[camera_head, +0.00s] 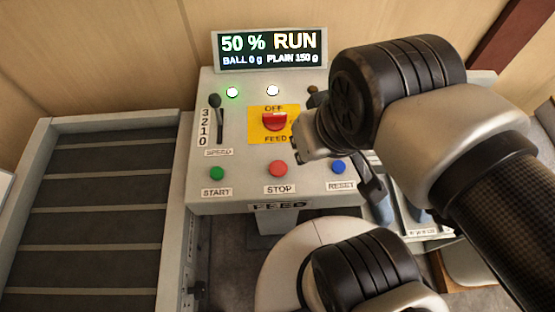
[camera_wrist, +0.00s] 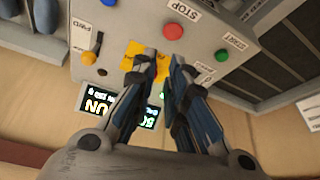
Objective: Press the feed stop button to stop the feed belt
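The red stop button (camera_head: 278,168) sits above its STOP label on the grey control panel (camera_head: 235,180). In the wrist view the stop button (camera_wrist: 173,31) shows just beyond my fingertips. My gripper (camera_wrist: 163,57) points at the panel with a narrow gap between its two fingers and nothing held. Whether the tips touch the button cannot be told; the button's face is clear of them in the picture. The display (camera_head: 270,50) reads 50 % RUN. In the head view my arm hides most of the gripper.
The green START button (camera_head: 217,173) is left of STOP and the blue RESET button (camera_head: 338,167) right. A red FEED OFF switch (camera_head: 274,121) on a yellow plate lies behind STOP. A speed lever (camera_head: 215,101) stands at left. A slatted belt (camera_head: 95,215) runs beside the panel.

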